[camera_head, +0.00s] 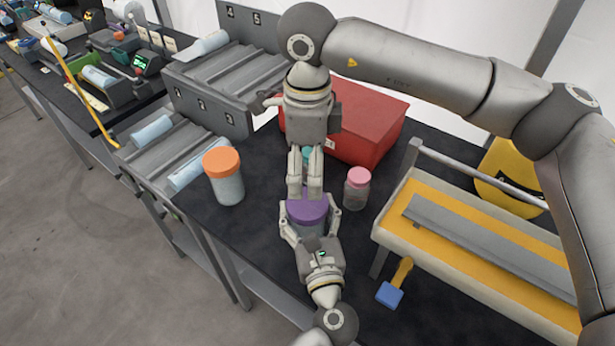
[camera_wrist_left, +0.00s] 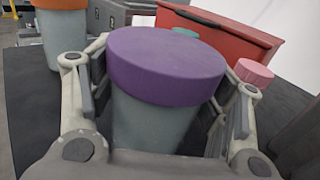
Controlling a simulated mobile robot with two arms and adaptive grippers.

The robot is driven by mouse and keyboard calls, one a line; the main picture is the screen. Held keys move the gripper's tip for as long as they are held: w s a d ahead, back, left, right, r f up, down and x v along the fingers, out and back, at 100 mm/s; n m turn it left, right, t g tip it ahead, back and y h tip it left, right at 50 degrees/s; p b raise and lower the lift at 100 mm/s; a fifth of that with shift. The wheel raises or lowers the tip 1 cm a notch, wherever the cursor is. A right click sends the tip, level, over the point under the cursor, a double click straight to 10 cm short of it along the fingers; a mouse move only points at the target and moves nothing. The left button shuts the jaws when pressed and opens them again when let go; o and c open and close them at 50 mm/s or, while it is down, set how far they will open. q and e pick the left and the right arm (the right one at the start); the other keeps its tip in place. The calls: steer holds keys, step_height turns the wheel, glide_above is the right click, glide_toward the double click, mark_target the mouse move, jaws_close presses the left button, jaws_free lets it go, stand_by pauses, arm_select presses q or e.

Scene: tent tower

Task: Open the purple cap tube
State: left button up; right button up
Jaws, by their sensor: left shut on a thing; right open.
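The purple-capped tube (camera_wrist_left: 160,125) stands upright with its purple cap (camera_head: 308,212) on it. My left gripper (camera_head: 309,236) is shut around the tube's body below the cap; in the left wrist view its fingers flank the grey-green body. My right gripper (camera_head: 306,188) comes down from above, with its open fingertips at the cap's upper edge. I cannot tell whether they touch the cap. The right gripper does not show in the left wrist view, where the cap's top looks clear.
An orange-capped tube (camera_head: 226,178) stands to the left and a pink-capped jar (camera_head: 357,188) to the right. A red box (camera_head: 370,125) is behind, with a teal-capped item partly hidden. A yellow-and-beige rack (camera_head: 470,250) and a blue-headed tool (camera_head: 390,294) lie right.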

mark_target(308, 202)
step_height(308, 202, down, 10)
steer(key=n, duration=0.3)
steer(key=shift+r, duration=0.25)
stand_by(0.3)
steer(key=shift+c, duration=0.4)
steer(key=c, duration=1.1)
steer(key=shift+r, duration=0.1)
steer(key=shift+c, duration=0.3)
steer(key=shift+r, duration=0.1)
